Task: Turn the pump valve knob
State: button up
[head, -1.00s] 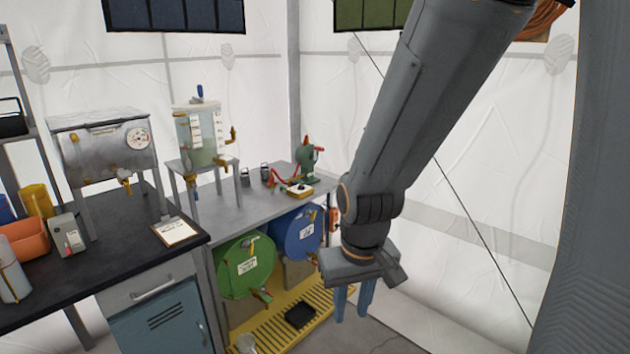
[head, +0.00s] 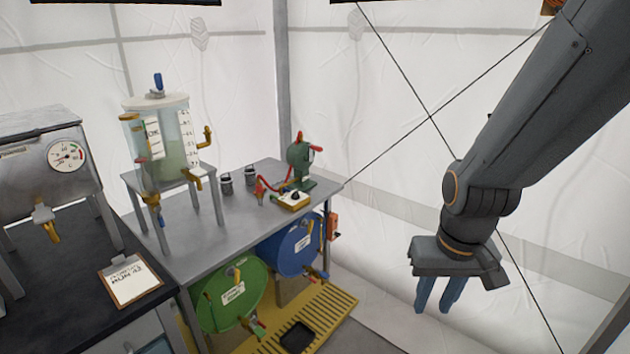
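A small green pump (head: 301,160) with red parts stands at the back right of the grey metal table (head: 222,212). A small pale box with a yellow edge and a dark knob on top (head: 294,198) sits in front of it. A red hose runs by the pump's base. I cannot tell which part is the valve knob. My gripper (head: 434,307) hangs to the right of the table, well apart from the pump. It points down, with its two blue fingers apart and nothing between them.
A clear tank (head: 162,145) on a stand is on the table's left. Two dark cups (head: 226,184) stand behind. A green drum (head: 229,297) and a blue drum (head: 292,246) lie below, over a yellow grate (head: 333,303). Free room lies between table and gripper.

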aim_at(294, 196)
jog(key=u, duration=0.1)
jog(key=i, duration=0.7)
jog(key=u, duration=0.85)
jog(key=i, duration=0.6)
jog(key=u, duration=0.55)
